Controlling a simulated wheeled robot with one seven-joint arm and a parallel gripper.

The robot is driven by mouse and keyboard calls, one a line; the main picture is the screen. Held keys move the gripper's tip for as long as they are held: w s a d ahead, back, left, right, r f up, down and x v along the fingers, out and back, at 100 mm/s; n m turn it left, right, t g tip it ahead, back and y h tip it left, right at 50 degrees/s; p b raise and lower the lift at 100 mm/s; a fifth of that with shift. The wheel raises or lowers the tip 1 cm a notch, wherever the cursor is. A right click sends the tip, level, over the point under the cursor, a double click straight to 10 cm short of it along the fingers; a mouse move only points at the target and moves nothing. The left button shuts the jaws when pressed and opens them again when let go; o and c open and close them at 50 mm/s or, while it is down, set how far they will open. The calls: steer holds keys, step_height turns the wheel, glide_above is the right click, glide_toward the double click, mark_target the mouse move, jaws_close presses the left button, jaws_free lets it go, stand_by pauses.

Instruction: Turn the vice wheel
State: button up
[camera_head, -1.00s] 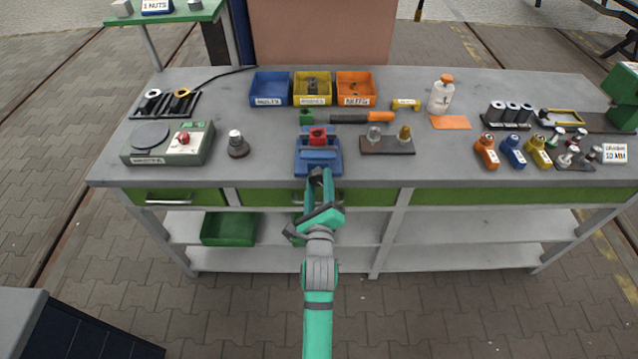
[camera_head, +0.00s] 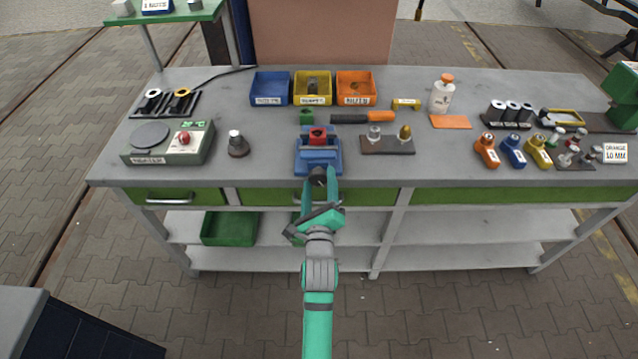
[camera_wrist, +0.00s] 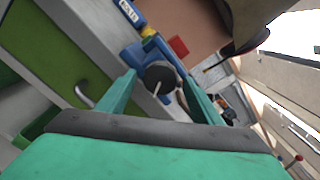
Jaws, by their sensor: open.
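A blue vice (camera_head: 318,155) stands at the front edge of the grey bench, with a red block (camera_head: 317,134) at its top. The black round vice wheel (camera_head: 318,176) faces me at the vice's front. In the wrist view the wheel (camera_wrist: 160,77) shows as a dark disc with a pale line on it, between my two green fingers. My gripper (camera_head: 320,188) is open, with one finger on each side of the wheel. I cannot tell whether the fingers touch its rim.
A dark knobbed piece (camera_head: 237,145) and a grey box with a red button (camera_head: 168,143) stand left of the vice. A brown block with two posts (camera_head: 387,145) stands to its right. Blue, yellow and orange bins (camera_head: 355,88) are behind. A drawer handle (camera_head: 169,198) is below.

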steer(key=s, duration=1)
steer(key=shift+s, duration=0.25)
steer(key=s+f+n+g, duration=0.1)
steer(key=s+f+n, duration=0.4)
steer(key=s, duration=0.4)
steer(key=s+f+n+g, duration=0.1)
steer(key=s+f+n, duration=0.2)
steer(key=s+n, duration=0.55)
steer(key=s+r+n, duration=0.1)
steer(key=s+n, duration=1.2)
steer(key=s, duration=0.3)
steer(key=shift+d+n+g, duration=0.15)
steer(key=shift+n+g, duration=0.15)
steer(key=shift+n, duration=0.05)
